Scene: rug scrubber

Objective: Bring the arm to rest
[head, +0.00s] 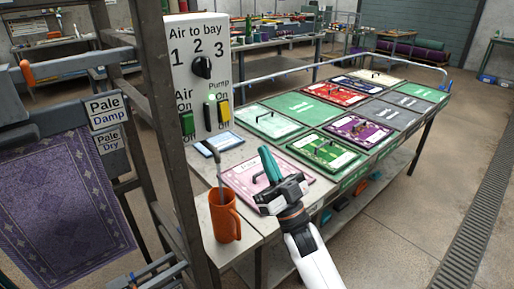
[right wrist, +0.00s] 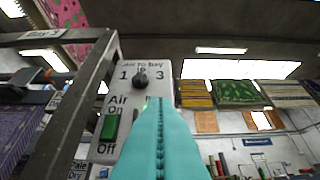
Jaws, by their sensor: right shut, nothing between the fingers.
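My right gripper (head: 270,163) stands over the near end of the table, fingers raised and pressed together, holding nothing. Its teal fingers (right wrist: 158,140) also fill the lower middle of the right wrist view and hide the panel's right part there. The gripper is apart from the white control panel (head: 183,72), to the right of and below its switches. The panel's black knob (head: 202,67) sits under the numbers 1, 2 and 3; it also shows in the right wrist view (right wrist: 140,78). My left gripper is not in view.
An orange mug (head: 224,218) with a rod in it stands at the table's near corner. Several coloured boards with handles, one pink (head: 250,185), cover the table. A metal post (head: 165,130) and a purple rug (head: 60,195) stand left. Floor at right is clear.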

